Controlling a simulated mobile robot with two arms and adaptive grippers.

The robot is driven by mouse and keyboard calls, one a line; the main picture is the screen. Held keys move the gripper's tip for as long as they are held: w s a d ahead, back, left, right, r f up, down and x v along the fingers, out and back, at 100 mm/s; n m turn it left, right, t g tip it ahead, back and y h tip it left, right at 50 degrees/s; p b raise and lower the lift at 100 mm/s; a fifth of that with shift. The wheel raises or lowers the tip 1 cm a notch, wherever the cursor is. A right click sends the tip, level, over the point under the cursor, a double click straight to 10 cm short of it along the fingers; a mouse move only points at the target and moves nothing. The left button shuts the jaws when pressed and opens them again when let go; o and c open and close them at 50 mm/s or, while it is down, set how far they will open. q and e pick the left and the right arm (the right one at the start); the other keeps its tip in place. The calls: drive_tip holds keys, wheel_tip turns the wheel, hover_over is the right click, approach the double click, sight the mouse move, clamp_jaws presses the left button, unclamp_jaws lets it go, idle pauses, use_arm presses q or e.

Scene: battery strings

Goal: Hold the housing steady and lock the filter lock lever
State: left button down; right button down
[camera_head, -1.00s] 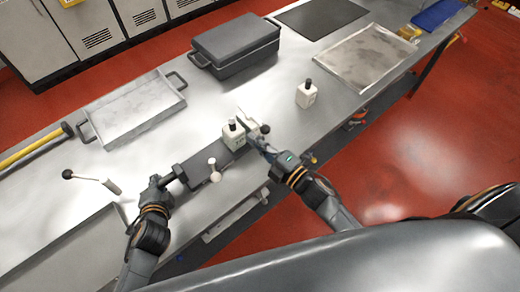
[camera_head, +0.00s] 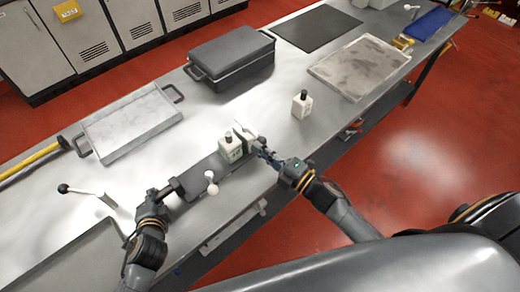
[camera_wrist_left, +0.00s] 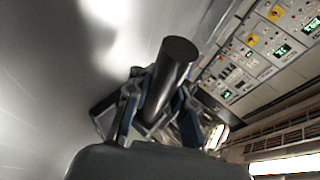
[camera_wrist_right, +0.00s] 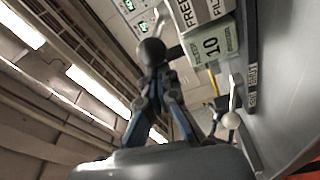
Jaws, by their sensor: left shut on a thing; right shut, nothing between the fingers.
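The dark grey housing (camera_head: 205,172) lies along the table's front part. My left gripper (camera_head: 153,198) is shut on the dark cylindrical handle at its left end; that handle (camera_wrist_left: 172,68) stands between the fingers in the left wrist view. A lever with a black ball knob (camera_head: 261,141) is at the housing's right end. My right gripper (camera_head: 262,150) is shut and empty close by the knob. In the right wrist view the black knob (camera_wrist_right: 152,52) appears just beyond the fingertips (camera_wrist_right: 155,85); contact cannot be told.
Another black-knobbed lever (camera_head: 64,188) is at left. A metal tray (camera_head: 130,125) and dark case (camera_head: 232,60) lie behind.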

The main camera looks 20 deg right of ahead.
drive_tip(key=shift+w+d+n+g+y, duration=0.1)
drive_tip(key=shift+d+n+g+y, duration=0.2)
drive_tip(key=shift+d+n+y, duration=0.1)
drive_tip(key=shift+w+d+n+g+y, duration=0.2)
drive_tip(key=shift+d+n+g+y, duration=0.55)
drive_tip(key=shift+y, duration=0.15)
drive_tip(key=w+d+n+g+y, duration=0.3)
drive_tip(key=w+d+g, duration=0.1)
drive_tip(key=w+d, duration=0.3)
drive_tip(key=shift+w+d+y, duration=0.2)
drive_tip(key=shift+w+y, duration=0.1)
drive_tip(key=shift+w, duration=1.1)
drive_tip(key=shift+r+g, duration=0.1)
drive_tip(key=shift+g, duration=0.15)
